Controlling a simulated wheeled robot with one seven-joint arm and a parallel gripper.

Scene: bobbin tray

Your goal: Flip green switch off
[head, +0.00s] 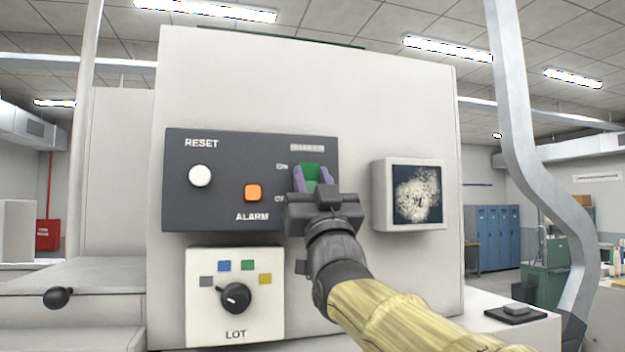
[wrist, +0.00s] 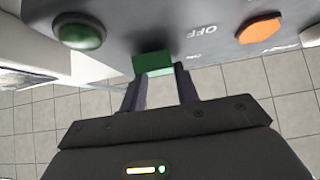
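The green switch (head: 312,174) sits on the right part of the dark control panel, beside the ON label and a partly covered OFF label. My gripper (head: 312,180) is right in front of it, with a purple finger on each side. In the wrist view the green switch (wrist: 153,63) shows at the tips of my gripper's two fingers (wrist: 158,80), which stand apart with a gap between them. I cannot tell whether they touch the switch. The lower part of the switch is hidden behind my gripper in the head view, and its tilt is unclear.
The dark panel (head: 225,215) also holds a white RESET button (head: 200,175) and an orange ALARM button (head: 252,192). A round green button (wrist: 80,32) shows in the wrist view. A LOT dial (head: 236,296) is below; a screen box (head: 380,195) protrudes close on the right.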

